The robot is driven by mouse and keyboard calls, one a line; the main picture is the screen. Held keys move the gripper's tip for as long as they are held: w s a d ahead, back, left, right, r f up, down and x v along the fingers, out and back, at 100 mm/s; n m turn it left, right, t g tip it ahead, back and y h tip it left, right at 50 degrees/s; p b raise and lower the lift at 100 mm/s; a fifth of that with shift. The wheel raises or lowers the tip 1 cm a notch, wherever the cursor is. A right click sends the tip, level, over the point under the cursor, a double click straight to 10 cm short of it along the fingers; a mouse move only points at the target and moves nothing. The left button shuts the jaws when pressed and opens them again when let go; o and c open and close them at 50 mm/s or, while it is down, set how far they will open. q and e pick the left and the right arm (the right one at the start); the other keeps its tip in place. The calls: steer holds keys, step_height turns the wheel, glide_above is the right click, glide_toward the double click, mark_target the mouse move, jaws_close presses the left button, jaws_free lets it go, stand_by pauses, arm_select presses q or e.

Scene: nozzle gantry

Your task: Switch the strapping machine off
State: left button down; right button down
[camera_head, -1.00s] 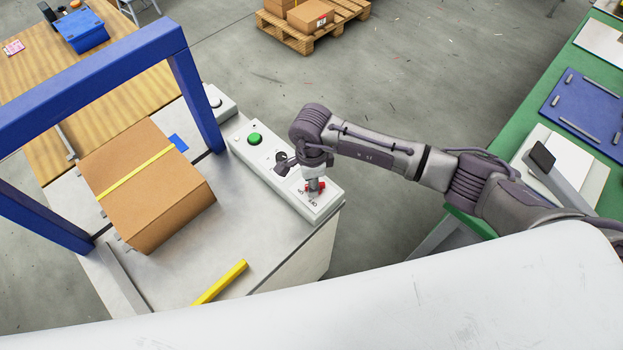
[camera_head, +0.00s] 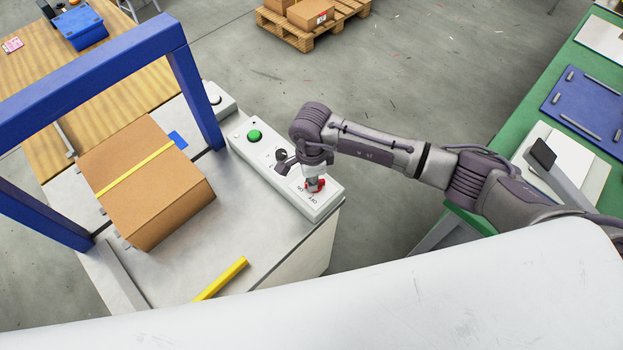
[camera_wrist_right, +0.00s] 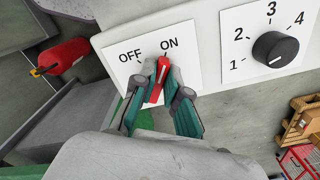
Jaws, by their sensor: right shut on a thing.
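The strapping machine has a blue arch (camera_head: 185,85) over a grey top (camera_head: 195,245) and a pale control box (camera_head: 262,160) along its right side. A red switch handle (camera_wrist_right: 160,80) sits on a white plate (camera_wrist_right: 115,65) marked OFF and ON. In the right wrist view the handle points toward ON. My right gripper (camera_wrist_right: 165,88) has its fingers on either side of the handle and is shut on it. In the head view the right gripper (camera_head: 313,178) partly hides the red switch (camera_head: 317,187). My left gripper is not in view.
A strapped cardboard box (camera_head: 150,185) lies under the arch. The control box also has a green button (camera_head: 254,135) and a black numbered dial (camera_wrist_right: 275,49). A yellow bar (camera_head: 220,279) lies at the machine's near edge. A green-topped table (camera_head: 535,110) stands right.

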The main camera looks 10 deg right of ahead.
steer(key=shift+f+n+b, duration=0.15)
steer(key=shift+n+b, duration=0.35)
steer(key=shift+b, duration=0.15)
steer(key=n+b, duration=0.3)
steer(key=b, duration=0.2)
steer(key=n+b, duration=0.4)
steer(key=b, duration=0.2)
steer(key=n+b, duration=0.3)
steer(key=b, duration=0.2)
steer(key=shift+s+d+f+n, duration=0.1)
steer(key=shift+s+d+n, duration=0.1)
steer(key=shift+s+n, duration=0.2)
steer(key=shift+d+r+n+b, duration=0.1)
steer(key=shift+r+n+b, duration=0.15)
steer(key=shift+n+b, duration=0.95)
steer(key=shift+b, duration=0.3)
steer(key=shift+r, duration=0.1)
steer(key=c, duration=1.2)
jaws_free()
